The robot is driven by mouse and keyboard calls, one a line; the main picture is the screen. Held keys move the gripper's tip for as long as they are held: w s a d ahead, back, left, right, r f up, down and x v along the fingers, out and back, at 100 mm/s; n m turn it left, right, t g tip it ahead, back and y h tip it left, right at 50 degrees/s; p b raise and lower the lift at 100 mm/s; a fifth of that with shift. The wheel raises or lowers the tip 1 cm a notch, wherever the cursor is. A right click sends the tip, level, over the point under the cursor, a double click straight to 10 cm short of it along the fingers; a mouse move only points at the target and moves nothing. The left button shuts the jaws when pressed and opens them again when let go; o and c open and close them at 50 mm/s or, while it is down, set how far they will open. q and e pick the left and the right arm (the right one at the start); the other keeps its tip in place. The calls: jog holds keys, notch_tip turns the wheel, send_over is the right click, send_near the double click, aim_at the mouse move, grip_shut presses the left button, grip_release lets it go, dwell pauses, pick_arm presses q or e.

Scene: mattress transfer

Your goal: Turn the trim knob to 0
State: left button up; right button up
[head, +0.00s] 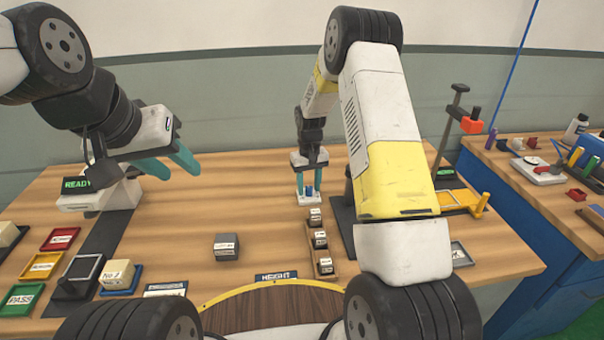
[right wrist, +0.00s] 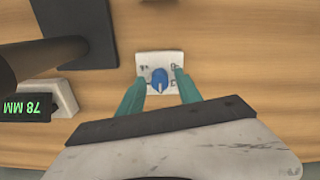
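The trim knob is a blue round knob (right wrist: 160,78) with a white pointer mark, on a small white plate with small dark marks I cannot read. In the right wrist view the pointer mark is toward the bottom of the picture. In the head view the white plate (head: 310,199) stands at the back middle of the table. My right gripper (head: 309,189) points down over it, its teal fingers either side of the knob with visible gaps, so it is open around it. My left gripper (head: 178,168) is open and empty above the table at the left.
A rack of labelled blocks (head: 320,240) and a loose grey block (head: 227,247) are in front. A READY display (head: 76,184) and coloured trays (head: 42,265) are at left.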

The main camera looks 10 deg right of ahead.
aim_at(309, 188)
jog(key=shift+r, duration=0.1)
notch_tip(309, 188, up, 8)
jog(key=shift+f, duration=0.2)
dwell(0.4)
jog(key=s+d+r+t+y, duration=0.1)
jog(key=s+r, duration=0.5)
jog(key=r, duration=0.3)
jog(key=s+r+t, duration=0.2)
jog(key=s+r, duration=0.4)
jog(key=r, duration=0.4)
jog(key=s+r+t, duration=0.1)
jog(key=s+r, duration=0.1)
jog(key=s, duration=0.8)
jog(key=s+r+m+t+y, duration=0.1)
jog(key=s+r+t, duration=0.1)
jog(key=s, duration=0.8)
jog(key=shift+r+m, duration=0.3)
jog(key=shift+r, duration=0.15)
